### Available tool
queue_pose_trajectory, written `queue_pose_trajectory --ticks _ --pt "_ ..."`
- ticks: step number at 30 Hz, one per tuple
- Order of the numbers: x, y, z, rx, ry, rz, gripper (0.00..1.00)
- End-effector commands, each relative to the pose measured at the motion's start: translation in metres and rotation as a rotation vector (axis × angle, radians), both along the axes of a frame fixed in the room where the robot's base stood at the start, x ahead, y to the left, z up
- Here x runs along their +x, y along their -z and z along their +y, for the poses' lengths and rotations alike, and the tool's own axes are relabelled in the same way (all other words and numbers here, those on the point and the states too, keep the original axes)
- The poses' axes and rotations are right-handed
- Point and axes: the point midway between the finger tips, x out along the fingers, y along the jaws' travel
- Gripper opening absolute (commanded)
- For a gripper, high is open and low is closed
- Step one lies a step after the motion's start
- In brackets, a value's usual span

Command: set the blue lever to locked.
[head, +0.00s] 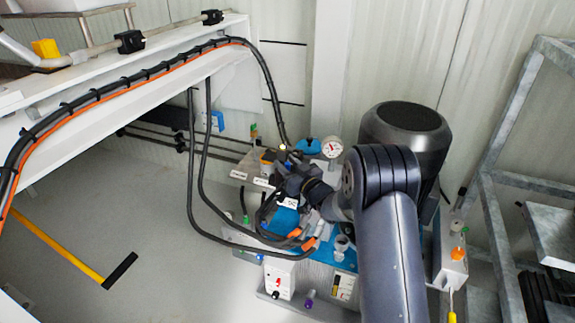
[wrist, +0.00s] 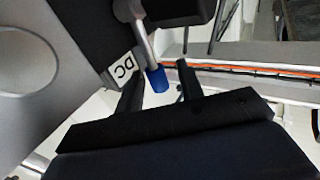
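The blue lever (wrist: 157,78) shows in the wrist view as a blue grip on a metal rod. The rod comes down from a dark block beside a white label reading "DC". My gripper (wrist: 159,84) is open, with one dark finger on each side of the blue grip. A gap shows between the grip and the right finger; I cannot tell whether the left finger touches it. In the head view my gripper (head: 284,168) is at the pump assembly, and I cannot make out the lever there behind it.
Black hoses loop around the assembly (head: 204,210). A pressure gauge (head: 332,148) stands just behind my wrist. A white beam (head: 215,80) crosses the upper left, and a metal frame (head: 490,190) stands at right.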

Motion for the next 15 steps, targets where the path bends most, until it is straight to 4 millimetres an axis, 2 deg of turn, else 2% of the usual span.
queue_pose_trajectory --ticks 8,15 --pt "-0.007 0.001 -0.006 -0.001 0.001 0.003 0.36" --pt "-0.040 0.002 -0.031 -0.001 0.003 0.003 0.36"
